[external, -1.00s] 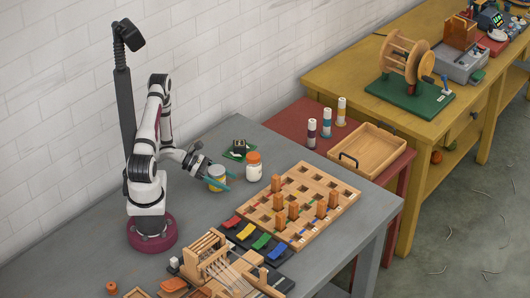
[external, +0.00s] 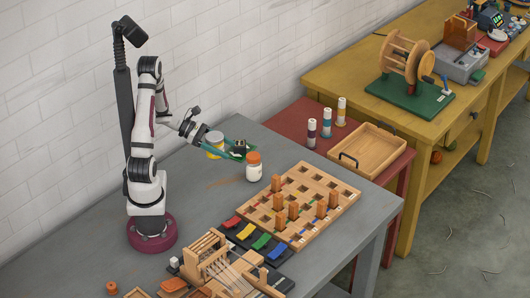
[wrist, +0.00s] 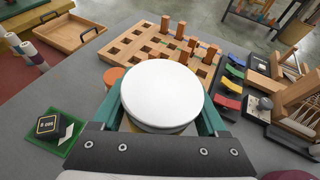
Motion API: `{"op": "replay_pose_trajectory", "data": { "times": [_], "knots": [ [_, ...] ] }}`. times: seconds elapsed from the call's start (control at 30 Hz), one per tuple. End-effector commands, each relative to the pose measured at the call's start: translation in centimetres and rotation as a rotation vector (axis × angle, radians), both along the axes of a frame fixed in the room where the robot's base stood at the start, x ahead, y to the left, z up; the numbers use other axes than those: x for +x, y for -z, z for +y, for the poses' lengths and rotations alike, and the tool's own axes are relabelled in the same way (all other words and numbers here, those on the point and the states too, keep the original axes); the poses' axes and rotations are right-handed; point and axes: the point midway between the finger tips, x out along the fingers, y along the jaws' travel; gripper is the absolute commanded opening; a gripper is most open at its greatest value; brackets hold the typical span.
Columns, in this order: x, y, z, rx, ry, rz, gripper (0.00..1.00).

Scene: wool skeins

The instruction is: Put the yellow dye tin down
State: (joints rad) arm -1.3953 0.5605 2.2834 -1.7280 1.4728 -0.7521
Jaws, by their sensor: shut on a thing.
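The yellow dye tin (external: 213,146) has a white top and a yellow band. My gripper (external: 222,150) is shut on it, with the teal fingers on either side, and holds it upright above the grey table. In the wrist view the tin's round white top (wrist: 161,93) fills the middle between the fingers (wrist: 165,112) and hides most of its side and what lies below.
An orange-lidded white jar (external: 253,168) stands close to the tin. A black block (wrist: 50,124) sits on a green plate (wrist: 62,140). A brownish streak (external: 226,182) marks the table.

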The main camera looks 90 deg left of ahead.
Motion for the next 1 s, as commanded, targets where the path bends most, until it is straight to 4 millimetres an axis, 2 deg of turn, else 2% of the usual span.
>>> {"op": "replay_pose_trajectory", "data": {
  "times": [0.13, 0.37, 0.57, 0.7, 0.83, 1.0],
  "knots": [
    [0.2, -2.3, 0.1, 0.004, -0.001, 0.0, 0.08],
    [4.4, -1.6, 2.7, 0.0, -0.069, -0.001, 0.08],
    [10.3, -1.5, 5.2, 0.001, -0.164, -0.002, 0.08],
    [15.6, -1.6, 6.3, 0.001, -0.247, -0.002, 0.08],
    [20.1, -1.8, 6.4, 0.0, -0.315, -0.003, 0.08],
    [24.0, -2.0, 5.7, 0.0, -0.375, -0.002, 0.08]
  ]
}}
